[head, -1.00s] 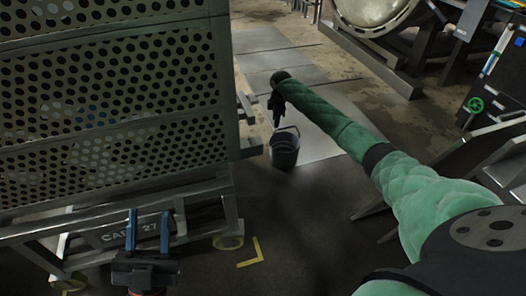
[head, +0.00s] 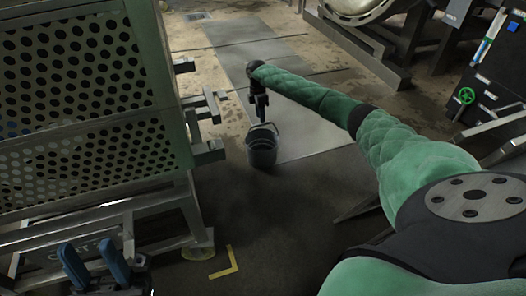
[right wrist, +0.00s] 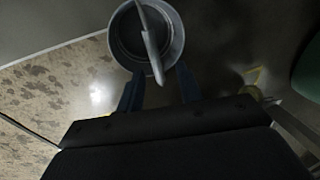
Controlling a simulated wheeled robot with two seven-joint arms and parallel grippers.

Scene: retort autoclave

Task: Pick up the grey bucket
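The grey bucket (head: 262,153) stands upright on the dark floor at the edge of a pale floor strip, in the middle of the head view. Its handle is raised. My right gripper (head: 259,116) hangs pointing down just above the bucket. In the right wrist view, the bucket (right wrist: 125,52) is seen from above, with the handle (right wrist: 150,40) crossing its mouth. The right fingers (right wrist: 158,76) are apart, and the handle's near end lies between their tips in the picture; contact cannot be told. My left gripper (head: 92,254) is open, its blue fingers apart, low at the left.
A perforated metal cage (head: 80,95) on a stand fills the left, its bars (head: 207,152) jutting toward the bucket. A yellow corner mark (head: 224,267) lies on the floor. A round metal vessel (head: 352,8) on a frame is at the back. Floor around the bucket is mostly clear.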

